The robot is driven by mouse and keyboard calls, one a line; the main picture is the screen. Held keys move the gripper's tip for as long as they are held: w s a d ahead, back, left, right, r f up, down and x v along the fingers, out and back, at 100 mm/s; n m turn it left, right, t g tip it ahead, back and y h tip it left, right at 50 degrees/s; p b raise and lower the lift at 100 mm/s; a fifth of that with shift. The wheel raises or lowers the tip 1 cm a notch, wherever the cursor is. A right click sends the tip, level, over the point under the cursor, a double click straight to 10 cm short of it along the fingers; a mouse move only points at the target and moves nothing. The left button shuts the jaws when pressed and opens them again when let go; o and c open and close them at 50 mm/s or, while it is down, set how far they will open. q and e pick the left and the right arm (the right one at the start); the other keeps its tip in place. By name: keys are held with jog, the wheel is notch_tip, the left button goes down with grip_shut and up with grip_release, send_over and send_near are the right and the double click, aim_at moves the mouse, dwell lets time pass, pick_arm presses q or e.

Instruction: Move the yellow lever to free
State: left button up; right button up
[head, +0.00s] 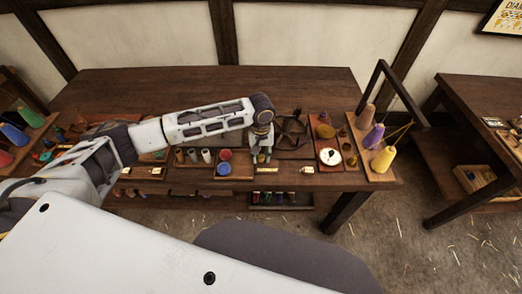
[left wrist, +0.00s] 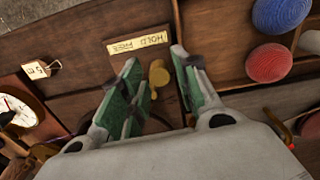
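The yellow lever (left wrist: 158,75) shows in the left wrist view as a rounded knob on a brown wooden board. A pale yellow label (left wrist: 137,43) reading HOLD and FREE lies just beyond it, turned around in this view; the knob is nearer the label's right end, which seems to be HOLD. My left gripper (left wrist: 156,72) is open, with green-padded fingers on either side of the lever and a gap showing around the knob. In the head view my left gripper (head: 261,153) points down over the bench front and hides the lever. My right gripper is not in view.
Red and blue round pieces (left wrist: 268,62) sit beside the board. A white-faced dial (head: 330,156) and a rack with purple and yellow cones (head: 382,160) stand to the right on the wooden bench (head: 150,85). The back of the bench is mostly clear.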

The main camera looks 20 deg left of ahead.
pick_arm(q)
jog(key=shift+f, duration=0.9)
jog(key=shift+d, duration=0.15)
jog(key=shift+d+p, duration=0.1)
jog(key=shift+p, duration=0.2)
jog(key=shift+d+p, duration=0.4)
jog(key=shift+p, duration=0.1)
jog(key=shift+d+r+p, duration=0.1)
jog(key=shift+d+p, duration=0.55)
jog(key=shift+p, duration=0.05)
jog(key=shift+w+d+p, duration=0.6)
jog(key=shift+d+p, duration=0.15)
jog(key=shift+d, duration=0.2)
jog(key=shift+w+d, duration=0.3)
jog(key=shift+w, duration=0.05)
